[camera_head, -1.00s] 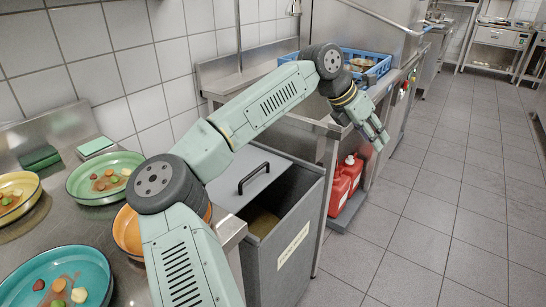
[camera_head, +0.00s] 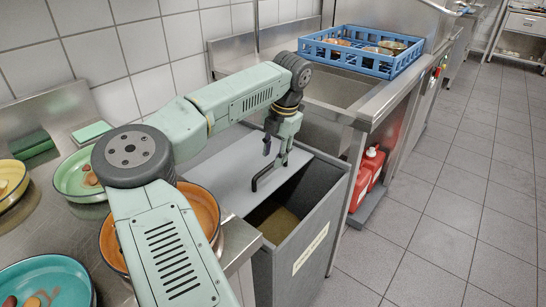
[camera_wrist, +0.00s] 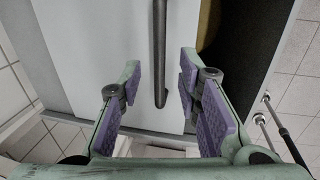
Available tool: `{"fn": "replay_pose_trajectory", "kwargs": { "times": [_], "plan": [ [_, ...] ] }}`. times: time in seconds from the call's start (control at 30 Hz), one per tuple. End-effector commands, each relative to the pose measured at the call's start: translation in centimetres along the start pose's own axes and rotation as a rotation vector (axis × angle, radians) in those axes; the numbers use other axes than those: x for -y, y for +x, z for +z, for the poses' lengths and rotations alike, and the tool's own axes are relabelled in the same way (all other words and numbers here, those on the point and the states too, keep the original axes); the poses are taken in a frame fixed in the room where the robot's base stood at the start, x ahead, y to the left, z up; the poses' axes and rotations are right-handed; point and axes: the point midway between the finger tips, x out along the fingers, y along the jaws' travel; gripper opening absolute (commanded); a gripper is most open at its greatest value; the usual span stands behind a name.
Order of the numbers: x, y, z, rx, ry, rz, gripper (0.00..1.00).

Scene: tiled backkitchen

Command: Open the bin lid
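The grey bin (camera_head: 318,226) stands between the steel counter and the sink unit. Its light grey lid (camera_head: 215,170) covers the left part of the top, and a dark opening shows on the right. The black bar handle (camera_head: 262,178) sits on the lid. My gripper (camera_head: 276,160) points down just above the lid at the far end of the handle. In the wrist view, the purple-padded fingers (camera_wrist: 160,105) are spread apart, with the handle (camera_wrist: 159,50) reaching between them. Neither pad visibly touches it.
Bowls with food scraps, one of them teal (camera_head: 50,283), stand on the steel counter at the left. A blue crate (camera_head: 362,50) sits on the sink unit. The tiled floor (camera_head: 450,215) is clear.

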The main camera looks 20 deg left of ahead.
Motion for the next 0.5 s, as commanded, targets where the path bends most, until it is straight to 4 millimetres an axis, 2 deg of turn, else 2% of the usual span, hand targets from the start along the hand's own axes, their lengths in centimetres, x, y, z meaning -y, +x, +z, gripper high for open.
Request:
{"fn": "replay_pose_trajectory", "kwargs": {
  "times": [0.2, 0.5],
  "plan": [
    [0.0, 2.4, 0.0, 0.001, 0.002, -0.001, 0.31],
    [0.0, 2.9, 0.0, 0.001, 0.002, 0.001, 0.31]
  ]
}}
